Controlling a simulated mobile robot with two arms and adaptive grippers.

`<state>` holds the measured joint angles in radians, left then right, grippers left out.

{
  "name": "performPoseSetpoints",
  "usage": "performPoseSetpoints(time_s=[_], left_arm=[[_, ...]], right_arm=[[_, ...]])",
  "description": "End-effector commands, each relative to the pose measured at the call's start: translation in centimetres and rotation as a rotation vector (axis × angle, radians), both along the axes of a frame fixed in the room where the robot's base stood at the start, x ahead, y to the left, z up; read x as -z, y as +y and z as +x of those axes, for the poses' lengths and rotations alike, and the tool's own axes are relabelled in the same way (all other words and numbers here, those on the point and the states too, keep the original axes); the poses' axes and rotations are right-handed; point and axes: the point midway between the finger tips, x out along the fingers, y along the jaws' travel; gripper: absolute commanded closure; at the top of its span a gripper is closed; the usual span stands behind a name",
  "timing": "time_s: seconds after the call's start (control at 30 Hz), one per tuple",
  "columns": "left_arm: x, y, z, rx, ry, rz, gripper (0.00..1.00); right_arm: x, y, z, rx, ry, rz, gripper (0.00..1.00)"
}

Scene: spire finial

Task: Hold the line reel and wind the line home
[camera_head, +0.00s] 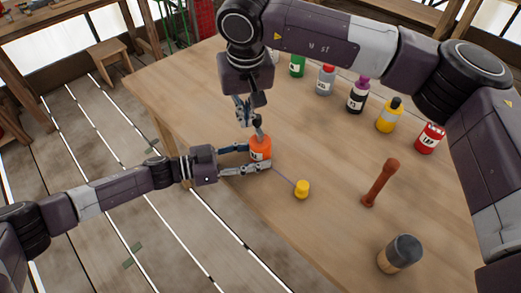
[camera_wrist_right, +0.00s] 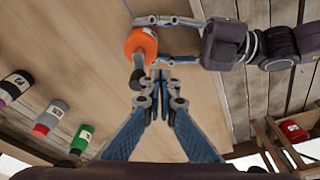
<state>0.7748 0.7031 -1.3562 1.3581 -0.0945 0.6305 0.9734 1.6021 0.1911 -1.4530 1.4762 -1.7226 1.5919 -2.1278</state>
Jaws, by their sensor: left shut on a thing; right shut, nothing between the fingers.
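The orange line reel (camera_head: 261,145) stands near the table's left edge. My left gripper (camera_head: 259,157) is shut on it, with a finger on each side. In the right wrist view the reel (camera_wrist_right: 141,43) shows a dark grey knob or crank (camera_wrist_right: 138,76) on top. My right gripper (camera_head: 259,134) is over the reel from above. Its fingertips (camera_wrist_right: 161,76) are shut with nothing between them, close beside the crank; I cannot tell whether they touch it. A thin purplish line runs from the reel to a small yellow piece (camera_head: 302,190) on the table.
A brown-red handled tool (camera_head: 381,182) and a dark-capped wooden cylinder (camera_head: 401,253) stand to the right. Several bottles line the far side, among them a yellow one (camera_head: 389,116) and a red one (camera_head: 430,139). The tabletop (camera_head: 330,235) around the yellow piece is clear.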

Motion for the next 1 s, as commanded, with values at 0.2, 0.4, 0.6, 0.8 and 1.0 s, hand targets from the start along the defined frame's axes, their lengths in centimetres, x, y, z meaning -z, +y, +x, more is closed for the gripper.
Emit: performPoseSetpoints(time_s=[0.2, 0.4, 0.6, 0.8, 1.0], left_arm=[[0.0, 0.0, 0.0, 0.0, 0.0, -0.001, 0.73], [0.0, 0.0, 0.0, 0.0, 0.0, -0.001, 0.73], [0.0, 0.0, 0.0, 0.0, 0.0, -0.001, 0.73], [0.0, 0.0, 0.0, 0.0, 0.0, -0.001, 0.73], [0.0, 0.0, 0.0, 0.0, 0.0, -0.001, 0.73]], right_arm=[[0.0, 0.0, 0.0, 0.0, 0.0, 0.0, 1.0], [0.5, 0.0, 0.0, 0.0, 0.001, -0.001, 1.0], [1.3, 0.0, 0.0, 0.0, 0.001, 0.0, 1.0], [2.1, 0.0, 0.0, 0.0, 0.001, 0.0, 1.0], [2.9, 0.0, 0.0, -0.001, 0.001, -0.001, 1.0]])
